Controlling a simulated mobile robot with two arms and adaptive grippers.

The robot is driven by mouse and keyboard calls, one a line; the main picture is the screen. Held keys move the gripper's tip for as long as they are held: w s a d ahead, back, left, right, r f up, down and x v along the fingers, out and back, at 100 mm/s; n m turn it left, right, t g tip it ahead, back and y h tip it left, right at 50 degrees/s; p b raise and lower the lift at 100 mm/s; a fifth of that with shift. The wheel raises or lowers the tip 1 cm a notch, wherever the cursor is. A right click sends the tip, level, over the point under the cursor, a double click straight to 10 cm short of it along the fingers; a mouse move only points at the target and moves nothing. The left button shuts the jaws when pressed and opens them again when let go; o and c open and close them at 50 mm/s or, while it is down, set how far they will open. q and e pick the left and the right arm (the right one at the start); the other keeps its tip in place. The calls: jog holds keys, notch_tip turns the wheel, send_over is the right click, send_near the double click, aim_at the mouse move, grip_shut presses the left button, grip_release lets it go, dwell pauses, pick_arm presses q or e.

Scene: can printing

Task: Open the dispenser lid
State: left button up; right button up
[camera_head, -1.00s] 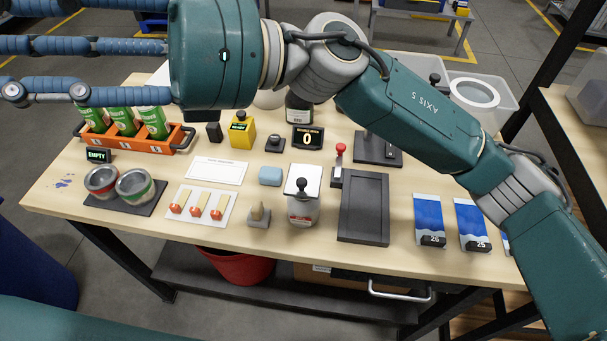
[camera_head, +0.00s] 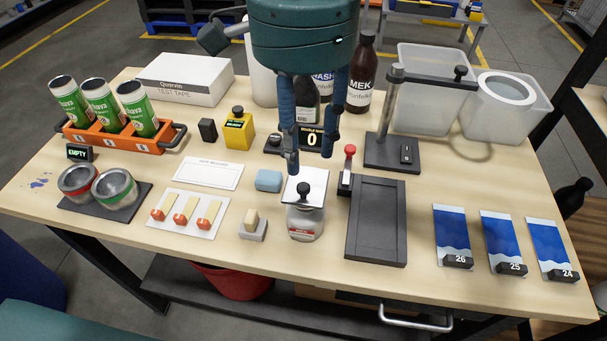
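The dispenser (camera_head: 303,223) is a small clear jar near the front middle of the table. Its flat square metal lid (camera_head: 299,188) with a black knob (camera_head: 304,189) lies level on top and looks closed. My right gripper (camera_head: 312,155) comes down from the top of the view, with blue fingers pointing down and spread apart. It is open and empty, and appears above and behind the lid; it looks apart from the knob, but the exact gap cannot be told. My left gripper is not in view.
A blue sponge-like block (camera_head: 268,180) lies left of the dispenser, and a dark tray (camera_head: 376,222) with a red-knobbed lever (camera_head: 348,165) stands right. Behind the gripper are a counter display (camera_head: 312,141) and an MEK bottle (camera_head: 361,75). An orange can rack (camera_head: 120,138) stands left.

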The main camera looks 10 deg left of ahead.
aim_at(304, 186)
notch_tip(304, 186, down, 8)
jog(key=shift+r+p, duration=0.15)
jog(key=shift+p, duration=0.15)
grip_shut()
